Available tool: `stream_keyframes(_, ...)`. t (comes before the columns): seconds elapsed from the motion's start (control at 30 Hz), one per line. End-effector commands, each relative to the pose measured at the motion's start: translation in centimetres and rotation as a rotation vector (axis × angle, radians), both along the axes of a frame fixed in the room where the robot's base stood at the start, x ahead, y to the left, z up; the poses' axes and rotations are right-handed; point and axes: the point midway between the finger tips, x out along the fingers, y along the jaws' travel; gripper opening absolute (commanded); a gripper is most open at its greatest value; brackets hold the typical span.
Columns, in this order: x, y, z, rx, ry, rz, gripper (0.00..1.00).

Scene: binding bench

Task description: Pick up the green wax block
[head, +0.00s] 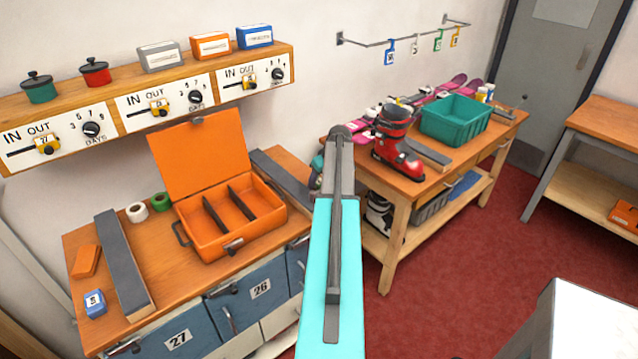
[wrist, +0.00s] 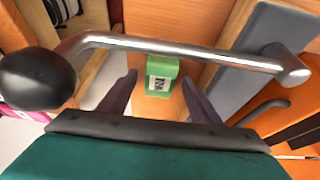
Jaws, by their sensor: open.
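The green wax block (wrist: 161,68), with a white label bearing dark characters, lies on the orange-brown wooden bench top (wrist: 150,105) in the wrist view. My gripper (wrist: 159,79) is open, its two dark fingers apart. The block appears between the fingertips in the picture; I cannot tell how far below them it lies or whether they touch. A shiny metal bar (wrist: 190,52) with a black ball end crosses the view just above the block in the picture. In the head view my arm covers the bench's right end, and I do not see the block there.
A dark grey bar (head: 280,178) lies beside the open orange case (head: 215,240); the same bar shows right of the block in the wrist view (wrist: 265,50). A second table (head: 470,150) with a red boot (head: 398,155) and green crate (head: 455,125) stands at right.

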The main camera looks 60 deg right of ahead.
Motion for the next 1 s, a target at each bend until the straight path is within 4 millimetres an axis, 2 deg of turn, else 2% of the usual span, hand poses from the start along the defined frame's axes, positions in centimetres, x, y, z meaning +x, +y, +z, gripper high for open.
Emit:
stream_keyframes(0.6, 0.07, -0.02, -0.26, 0.000, 0.000, 0.000, 0.58)
stream_keyframes(0.67, 0.07, -0.02, -0.26, 0.000, 0.000, 0.000, 0.49)
stream_keyframes(0.87, 0.07, -0.02, -0.25, 0.000, 0.000, 0.000, 0.16)
stream_keyframes(0.9, 0.08, -0.04, -0.23, 0.000, 0.000, 0.000, 0.12)
stream_keyframes(1.0, 0.08, -0.04, -0.23, 0.000, 0.000, 0.000, 0.12)
